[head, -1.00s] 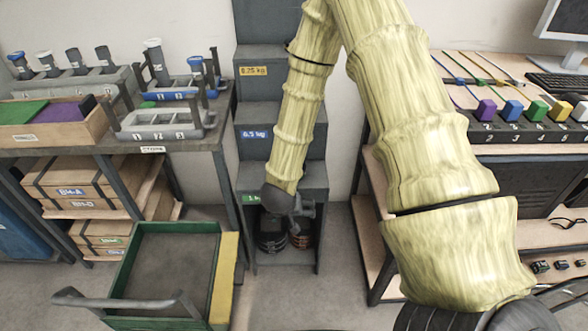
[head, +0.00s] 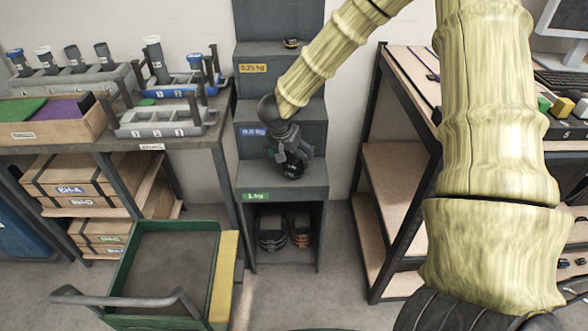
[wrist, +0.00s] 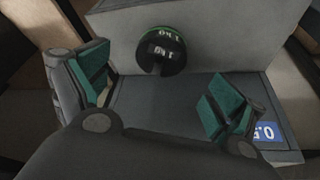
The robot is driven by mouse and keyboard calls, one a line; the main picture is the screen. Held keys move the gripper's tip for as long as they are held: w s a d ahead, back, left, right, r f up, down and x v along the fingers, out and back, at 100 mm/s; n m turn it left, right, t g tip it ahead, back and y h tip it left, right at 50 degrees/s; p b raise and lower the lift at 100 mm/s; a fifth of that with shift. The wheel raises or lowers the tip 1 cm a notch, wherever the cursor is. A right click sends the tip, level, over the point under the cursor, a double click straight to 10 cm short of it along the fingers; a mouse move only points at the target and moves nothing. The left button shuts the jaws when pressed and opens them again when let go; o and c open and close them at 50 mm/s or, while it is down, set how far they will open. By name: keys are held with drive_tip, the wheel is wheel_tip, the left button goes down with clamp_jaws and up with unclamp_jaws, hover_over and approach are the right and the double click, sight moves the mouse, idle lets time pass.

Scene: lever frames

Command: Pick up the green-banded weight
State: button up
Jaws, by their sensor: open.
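The green-banded weight (head: 292,171) is a dark round disc on the step with the green "1 kg" label, partly hidden by my gripper in the head view. In the wrist view the weight (wrist: 162,50) shows a slotted dark top, pale "1 KG" lettering and a green rim. My gripper (head: 290,152) is just above and behind the weight in the head view. In the wrist view my gripper (wrist: 160,90) is open, with its green finger pads wide apart. The weight is beyond the fingertips, with nothing between the pads.
The stepped stand (head: 283,215) has a "0.5 kg" step (head: 255,132) and a "0.25 kg" step above, with a small weight (head: 291,43) on top. More weights (head: 272,232) sit in its lower cubby. A green cart (head: 165,270) stands front left; a shelf unit (head: 395,190) is right.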

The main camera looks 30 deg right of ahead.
sight(293, 163)
drive_tip(key=shift+b+x, duration=0.6)
drive_tip(key=shift+x, duration=2.9)
drive_tip(key=shift+w+r, duration=0.1)
drive_tip(key=shift+w, duration=0.1)
drive_tip(key=c, duration=1.9)
